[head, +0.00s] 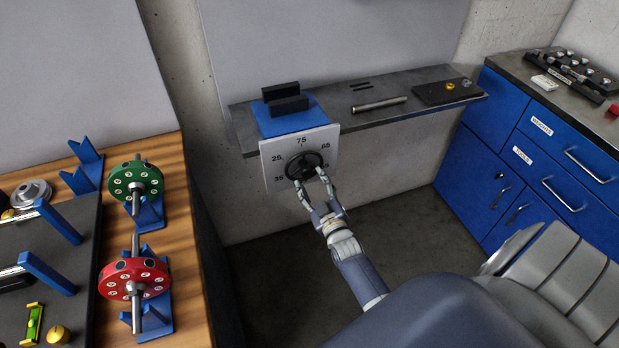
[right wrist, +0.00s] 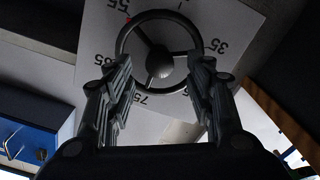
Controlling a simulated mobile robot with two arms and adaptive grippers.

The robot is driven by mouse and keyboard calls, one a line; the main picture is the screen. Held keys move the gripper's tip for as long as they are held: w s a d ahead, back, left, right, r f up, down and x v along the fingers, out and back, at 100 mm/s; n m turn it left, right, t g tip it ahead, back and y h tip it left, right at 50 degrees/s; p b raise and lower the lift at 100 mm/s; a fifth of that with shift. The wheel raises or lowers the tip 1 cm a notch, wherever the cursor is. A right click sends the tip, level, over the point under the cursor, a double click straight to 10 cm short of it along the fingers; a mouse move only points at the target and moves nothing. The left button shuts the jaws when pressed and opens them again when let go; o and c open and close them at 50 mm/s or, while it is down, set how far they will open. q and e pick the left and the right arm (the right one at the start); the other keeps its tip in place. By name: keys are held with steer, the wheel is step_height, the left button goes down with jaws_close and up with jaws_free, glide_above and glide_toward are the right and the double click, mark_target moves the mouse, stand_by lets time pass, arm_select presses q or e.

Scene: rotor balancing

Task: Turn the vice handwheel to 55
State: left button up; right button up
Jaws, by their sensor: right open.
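The black handwheel (head: 304,166) sits on the front of a white dial plate (head: 270,156) marked 25, 75, 65 and 35 in the head view. In the right wrist view the handwheel (right wrist: 160,84) has a round hub and three spokes. A small red mark shows beside the 55 at its upper left. My right gripper (head: 311,179) is open, its fingers on either side of the wheel's lower part. The wrist view shows the gripper fingers (right wrist: 160,88) spread across the wheel; I cannot tell if they touch it. My left gripper is out of view.
The blue vice body (head: 290,122) with black jaws (head: 287,103) stands on a grey shelf (head: 340,115). A metal rod (head: 379,104) lies to its right. Green (head: 136,181) and red (head: 134,279) rotors stand on the wooden bench at left. Blue cabinets (head: 480,155) stand at right.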

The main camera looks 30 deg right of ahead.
steer(key=v, duration=0.9)
steer(key=shift+a, duration=0.1)
